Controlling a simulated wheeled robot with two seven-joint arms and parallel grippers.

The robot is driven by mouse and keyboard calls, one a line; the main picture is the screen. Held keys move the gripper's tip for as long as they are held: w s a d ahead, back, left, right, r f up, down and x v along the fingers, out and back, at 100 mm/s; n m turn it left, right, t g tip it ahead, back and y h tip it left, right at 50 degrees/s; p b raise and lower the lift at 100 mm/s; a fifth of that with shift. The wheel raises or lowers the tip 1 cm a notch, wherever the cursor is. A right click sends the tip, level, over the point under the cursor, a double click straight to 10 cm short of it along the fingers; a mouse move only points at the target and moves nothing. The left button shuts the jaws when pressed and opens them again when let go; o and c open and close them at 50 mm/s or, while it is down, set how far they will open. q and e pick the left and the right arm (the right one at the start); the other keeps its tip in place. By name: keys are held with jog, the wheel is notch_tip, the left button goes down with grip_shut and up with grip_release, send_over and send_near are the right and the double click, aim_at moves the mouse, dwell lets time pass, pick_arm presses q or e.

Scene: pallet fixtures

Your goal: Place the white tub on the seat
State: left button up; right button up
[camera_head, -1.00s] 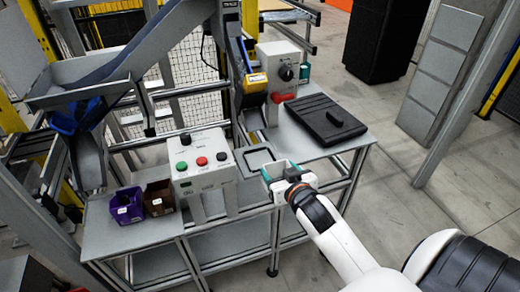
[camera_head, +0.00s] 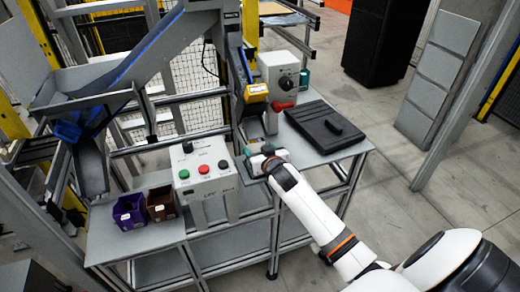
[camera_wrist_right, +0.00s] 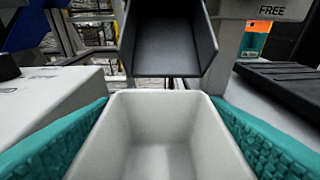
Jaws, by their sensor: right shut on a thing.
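The white tub (camera_wrist_right: 162,130) fills the lower middle of the right wrist view, open side up and empty inside. My right gripper (camera_head: 260,152) is shut on it, with teal finger pads pressed against its left and right walls. In the head view the gripper is at the seat's place on the table, between the button box and the yellow-tipped chute. It hides most of the seat, a grey square frame. I cannot tell whether the tub touches the seat. My left gripper is not in view.
A dark chute (camera_wrist_right: 168,45) opens just beyond the tub. A white button box (camera_head: 205,172) stands left of the gripper, and a box with a dark knob (camera_head: 280,80) stands behind. A black slab (camera_head: 325,127) lies right. Purple (camera_head: 129,209) and brown (camera_head: 161,203) bins sit left.

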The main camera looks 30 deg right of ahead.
jog(key=shift+s+r, duration=0.1)
jog(key=o, duration=0.6)
jog(key=shift+f, duration=0.25)
jog(key=o, duration=0.5)
jog(key=shift+r, duration=0.15)
jog(key=shift+s+a+r, duration=0.1)
jog(key=b+v, duration=0.1)
jog(key=v, duration=1)
jog(key=shift+s+a+r, duration=0.1)
jog(key=shift+s+a, duration=0.05)
jog(key=shift+s, duration=0.2)
